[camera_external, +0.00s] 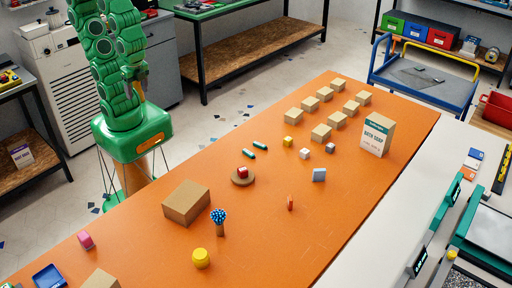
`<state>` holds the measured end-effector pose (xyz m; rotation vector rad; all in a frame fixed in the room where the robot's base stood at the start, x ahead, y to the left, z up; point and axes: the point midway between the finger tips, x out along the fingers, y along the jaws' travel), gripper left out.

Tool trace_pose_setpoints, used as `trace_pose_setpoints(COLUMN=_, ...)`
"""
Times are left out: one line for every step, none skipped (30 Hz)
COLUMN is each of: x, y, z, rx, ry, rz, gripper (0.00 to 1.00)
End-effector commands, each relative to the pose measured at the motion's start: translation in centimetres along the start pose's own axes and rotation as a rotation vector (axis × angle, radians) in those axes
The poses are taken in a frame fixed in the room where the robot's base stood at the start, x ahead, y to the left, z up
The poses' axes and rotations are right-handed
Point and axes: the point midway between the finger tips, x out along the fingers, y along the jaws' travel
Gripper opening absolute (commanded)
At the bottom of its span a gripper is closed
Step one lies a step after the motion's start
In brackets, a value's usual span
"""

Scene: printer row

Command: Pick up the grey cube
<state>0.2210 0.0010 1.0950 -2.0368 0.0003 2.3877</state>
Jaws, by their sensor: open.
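My green arm stands at the left edge of the table, folded upright. My gripper (137,84) appears small in front of the arm, open and empty, high up and well to the left of both cubes. Its fingers are hard to make out.
A red cube (244,171) sits on a round disc. A large cardboard box (186,202) stands nearer the arm.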

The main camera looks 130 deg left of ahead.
Motion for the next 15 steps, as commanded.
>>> trace_pose_setpoints(x=-0.1, y=-0.2, z=-0.3, rx=0.003, ry=-0.002, rz=-0.005, gripper=0.64)
trace_pose_setpoints(x=-0.1, y=-0.3, z=-0.5, rx=0.007, ry=-0.003, rz=-0.01, gripper=0.64)
trace_pose_setpoints(x=-0.2, y=-0.7, z=-0.9, rx=0.013, ry=-0.005, rz=-0.019, gripper=0.64)
trace_pose_setpoints(x=-0.3, y=-0.9, z=-1.3, rx=0.019, ry=-0.006, rz=-0.026, gripper=0.64)
trace_pose_setpoints(x=-0.5, y=-1.2, z=-1.8, rx=0.026, ry=-0.007, rz=-0.035, gripper=0.64)
trace_pose_setpoints(x=-0.7, y=-1.8, z=-2.5, rx=0.038, ry=-0.007, rz=-0.05, gripper=0.64)
trace_pose_setpoints(x=-0.9, y=-2.1, z=-3.1, rx=0.047, ry=-0.008, rz=-0.06, gripper=0.64)
trace_pose_setpoints(x=-1.0, y=-2.6, z=-3.7, rx=0.056, ry=-0.01, rz=-0.072, gripper=0.64)
trace_pose_setpoints(x=-1.2, y=-3.2, z=-4.6, rx=0.071, ry=-0.015, rz=-0.089, gripper=0.64)
trace_pose_setpoints(x=-1.3, y=-3.6, z=-5.2, rx=0.081, ry=-0.017, rz=-0.101, gripper=0.64)
trace_pose_setpoints(x=-1.5, y=-4.0, z=-5.7, rx=0.091, ry=-0.02, rz=-0.114, gripper=0.64)
trace_pose_setpoints(x=-1.6, y=-4.6, z=-6.5, rx=0.106, ry=-0.024, rz=-0.129, gripper=0.64)
trace_pose_setpoints(x=-1.8, y=-5.1, z=-7.1, rx=0.116, ry=-0.027, rz=-0.142, gripper=0.64)
trace_pose_setpoints(x=-1.9, y=-5.5, z=-7.8, rx=0.126, ry=-0.03, rz=-0.154, gripper=0.64)
trace_pose_setpoints(x=-2.1, y=-6.1, z=-8.7, rx=0.141, ry=-0.033, rz=-0.17, gripper=0.64)
